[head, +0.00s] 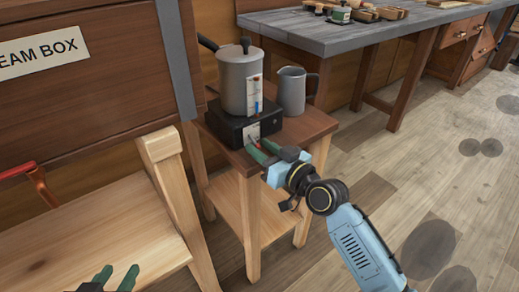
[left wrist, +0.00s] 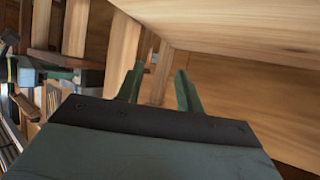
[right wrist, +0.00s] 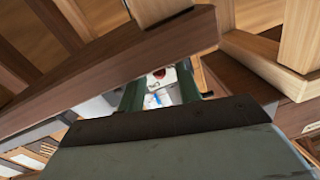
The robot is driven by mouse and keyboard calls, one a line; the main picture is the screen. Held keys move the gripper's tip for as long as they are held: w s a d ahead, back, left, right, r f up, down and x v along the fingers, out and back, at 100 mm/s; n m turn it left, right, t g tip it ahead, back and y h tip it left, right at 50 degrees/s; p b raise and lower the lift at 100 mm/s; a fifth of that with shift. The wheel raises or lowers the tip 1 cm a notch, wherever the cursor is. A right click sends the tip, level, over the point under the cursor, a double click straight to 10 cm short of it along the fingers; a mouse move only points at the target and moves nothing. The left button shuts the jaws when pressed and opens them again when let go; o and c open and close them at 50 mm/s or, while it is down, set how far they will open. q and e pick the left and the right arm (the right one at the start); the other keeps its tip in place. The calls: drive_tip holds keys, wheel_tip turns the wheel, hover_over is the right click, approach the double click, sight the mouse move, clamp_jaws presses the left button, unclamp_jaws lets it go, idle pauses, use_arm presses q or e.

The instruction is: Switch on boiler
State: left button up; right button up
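The boiler is a grey lidded pot (head: 240,80) on a black base (head: 236,122), standing on a small wooden table. The pot has a gauge strip with blue on it, and the base has a small white panel (head: 251,132) on its front. My right gripper (head: 264,152) is just in front of this panel, its fingers apart and nothing held. In the right wrist view a white surface with a red round part (right wrist: 159,74) and blue marks shows between the fingers; contact cannot be told. My left gripper (head: 117,278) is open and empty, low at the left.
A grey metal jug (head: 292,90) stands right of the boiler on the small table (head: 312,126). The steam box (head: 90,95) and a pale wooden bench (head: 95,215) are at the left. A long grey workbench (head: 370,38) is behind. The floor at right is open.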

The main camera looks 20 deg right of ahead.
use_arm(q)
drive_tip(key=shift+w+d+r+t, duration=0.2)
drive_tip(key=shift+w+r+t, duration=0.1)
drive_tip(key=shift+r+t, duration=0.25)
use_arm(e)
drive_tip(key=shift+w+a, duration=0.25)
drive_tip(key=shift+w, duration=0.25)
drive_tip(key=shift+c, duration=0.4)
clamp_jaws()
